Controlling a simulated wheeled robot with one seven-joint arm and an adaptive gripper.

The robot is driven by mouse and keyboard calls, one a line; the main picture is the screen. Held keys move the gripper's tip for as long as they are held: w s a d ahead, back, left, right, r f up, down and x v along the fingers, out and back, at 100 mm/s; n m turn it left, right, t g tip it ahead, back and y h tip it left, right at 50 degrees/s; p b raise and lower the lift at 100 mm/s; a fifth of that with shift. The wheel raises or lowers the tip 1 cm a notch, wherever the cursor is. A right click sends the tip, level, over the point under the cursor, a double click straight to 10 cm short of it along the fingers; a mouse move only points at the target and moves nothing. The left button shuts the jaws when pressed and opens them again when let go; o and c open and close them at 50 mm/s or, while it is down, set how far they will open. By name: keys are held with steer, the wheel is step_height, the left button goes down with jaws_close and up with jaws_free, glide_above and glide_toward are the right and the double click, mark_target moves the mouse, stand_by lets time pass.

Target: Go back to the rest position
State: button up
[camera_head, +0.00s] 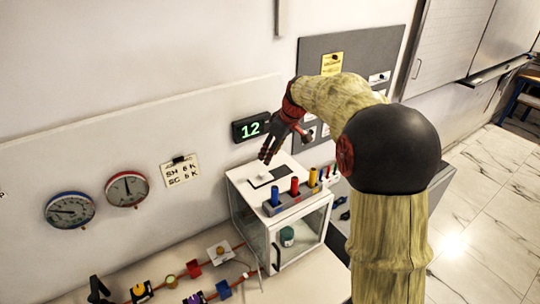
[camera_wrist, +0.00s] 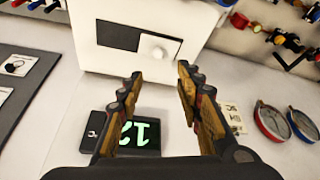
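My gripper (camera_head: 286,146) is dark with red parts. In the head view it hangs from my arm above the white cabinet (camera_head: 240,207), in front of the wall. In the wrist view my gripper (camera_wrist: 157,80) has its two fingers spread wide, with nothing between the tips. The white cabinet (camera_wrist: 88,52) fills the top of that view, with a dark panel (camera_wrist: 118,36) and a white knob (camera_wrist: 160,46) on it. A display reading 12 (camera_wrist: 140,138) shows beyond and between the fingers; it also shows on the wall in the head view (camera_head: 251,127).
Blue (camera_head: 275,196), red (camera_head: 294,187) and yellow (camera_head: 312,177) cylinders stand in a holder on the cabinet. Two round gauges (camera_head: 69,210) (camera_head: 127,189) and a paper note (camera_head: 180,172) are on the wall. Small coloured fittings (camera_head: 194,268) line the bench. Floor (camera_head: 490,220) at right is clear.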

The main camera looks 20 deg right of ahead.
stand_by(0.3)
steer(key=s+a+f+m+h+b, duration=0.1)
steer(key=s+a+b, duration=0.2)
steer(key=s, duration=0.6)
steer(key=s+a+f+m+t+b, duration=0.1)
steer(key=s+a+m+b, duration=0.2)
steer(key=s, duration=0.7)
steer(key=s+a+f+h+b, duration=0.1)
steer(key=s+a+b, duration=0.3)
steer(key=s, duration=0.5)
steer(key=s+f+m+b, duration=0.1)
steer(key=s+f+b, duration=0.2)
steer(key=s+f, duration=0.4)
steer(key=s, duration=0.4)
steer(key=shift+s+a+f+m+t+b, duration=0.2)
steer(key=shift+f+m+t+b, duration=0.1)
steer(key=shift+f+m+b, duration=0.1)
steer(key=shift+a+r, duration=0.1)
steer(key=shift+a, duration=0.05)
steer(key=shift+c, duration=0.6)
